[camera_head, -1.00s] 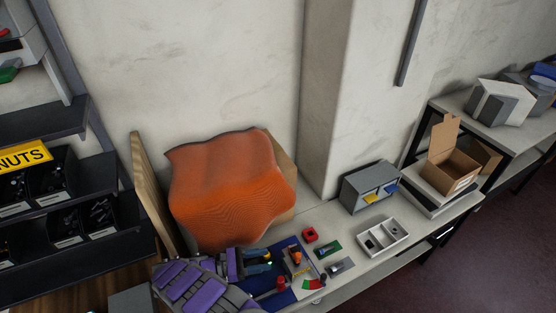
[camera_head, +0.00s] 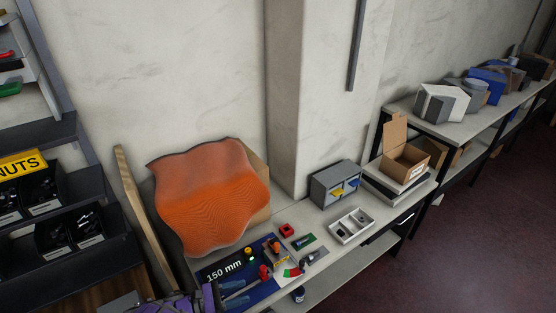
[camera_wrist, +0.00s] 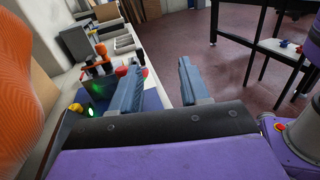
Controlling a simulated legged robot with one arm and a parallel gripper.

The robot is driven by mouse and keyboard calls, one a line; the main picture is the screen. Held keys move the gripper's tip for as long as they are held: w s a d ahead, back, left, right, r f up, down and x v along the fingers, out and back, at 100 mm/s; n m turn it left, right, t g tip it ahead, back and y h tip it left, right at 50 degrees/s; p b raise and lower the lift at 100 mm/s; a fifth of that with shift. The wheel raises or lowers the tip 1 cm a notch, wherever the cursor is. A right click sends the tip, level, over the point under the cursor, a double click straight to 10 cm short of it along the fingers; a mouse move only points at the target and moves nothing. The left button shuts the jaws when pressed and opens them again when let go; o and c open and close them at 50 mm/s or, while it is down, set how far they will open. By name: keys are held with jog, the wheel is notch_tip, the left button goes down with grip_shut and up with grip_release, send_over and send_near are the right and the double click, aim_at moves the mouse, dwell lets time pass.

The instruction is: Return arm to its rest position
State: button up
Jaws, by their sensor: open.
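My gripper (camera_wrist: 161,72) shows in the wrist view with two blue-grey fingers spread apart and nothing between them. In the head view my gripper (camera_head: 236,292) is at the bottom edge, low over the front of the blue mat (camera_head: 262,297). Most of my purple arm is cut off below the picture. A black block marked "150 mm" (camera_head: 222,270) lies just behind the fingers. It is free of the gripper.
Black bins (camera_head: 75,230) fill the left. Open floor (camera_head: 480,220) is at the right.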

jog(key=w+d+r+m+g+y, duration=0.25)
jog(key=d+r+m+g, duration=0.3)
jog(key=d+r, duration=0.6)
jog(key=s+d+r+m+g+y, duration=0.4)
jog(key=s+d+r+m+y, duration=0.15)
jog(key=d+r, duration=0.5)
jog(key=s+d+r+m+y, duration=0.2)
jog(key=s+r, duration=0.2)
jog(key=s, duration=0.2)
jog(key=s+d+r+m+y, duration=0.3)
jog(key=s+r, duration=0.1)
jog(key=s, duration=0.3)
jog(key=s+m+t+y, duration=0.2)
jog(key=s+m+y, duration=0.2)
jog(key=s, duration=0.8)
jog(key=shift+s+a+r+m, duration=0.25)
jog(key=shift+s+r+m, duration=0.15)
jog(key=shift+m, duration=0.4)
